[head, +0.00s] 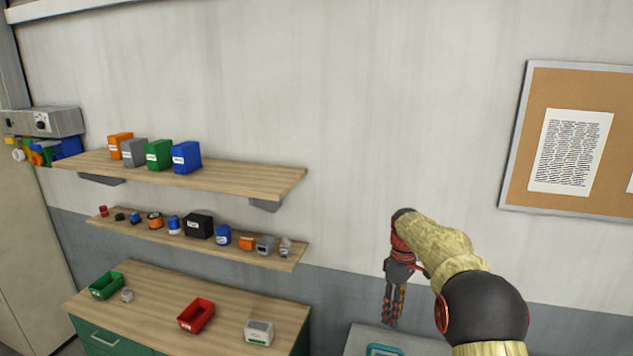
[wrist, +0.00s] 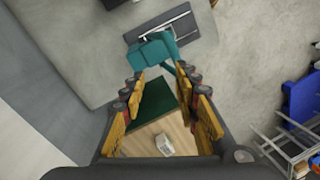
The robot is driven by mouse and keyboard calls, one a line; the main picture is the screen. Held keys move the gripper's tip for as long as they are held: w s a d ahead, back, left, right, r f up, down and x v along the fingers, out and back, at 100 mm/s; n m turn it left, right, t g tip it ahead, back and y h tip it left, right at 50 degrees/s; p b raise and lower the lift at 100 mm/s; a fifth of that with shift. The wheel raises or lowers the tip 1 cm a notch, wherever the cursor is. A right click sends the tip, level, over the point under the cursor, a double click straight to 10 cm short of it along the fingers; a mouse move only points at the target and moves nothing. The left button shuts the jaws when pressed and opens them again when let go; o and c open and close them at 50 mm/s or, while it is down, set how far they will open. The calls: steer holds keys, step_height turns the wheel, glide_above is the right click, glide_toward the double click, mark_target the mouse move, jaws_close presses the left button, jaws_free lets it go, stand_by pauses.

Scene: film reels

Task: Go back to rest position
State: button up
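My arm (head: 447,250) reaches out on the right side of the head view, in front of the bare wall. My gripper (head: 394,310) hangs from its end and points down, clear of the shelves and the workbench. In the wrist view the two padded fingers (wrist: 160,88) stand apart with nothing held between them. Beyond them, a white box (wrist: 164,144) shows on the wooden worktop; it also shows in the head view (head: 259,332).
Two wall shelves above hold boxes and small containers. A corkboard (head: 520,150) hangs at right. A teal object (wrist: 153,50) lies below my gripper.

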steer(key=s+a+f+m+t+b, duration=0.1)
steer(key=s+f+m+t+b, duration=0.1)
steer(key=s+f+b, duration=0.3)
steer(key=s+a+f+m+t+b, duration=0.1)
steer(key=s+f+m+t+b, duration=0.2)
steer(key=s+b, duration=1.1)
steer(key=s+a+f+m+t+b, duration=0.1)
steer(key=s+f+m+b, duration=0.3)
steer(key=s, duration=1.7)
step_height(320, 180, down, 3)
steer(key=t+b, duration=0.1)
steer(key=b, duration=0.4)
steer(key=shift+s+a+f+m+h+b, duration=0.2)
steer(key=shift+a+m+h+b, duration=0.1)
steer(key=shift+a+m+b, duration=0.1)
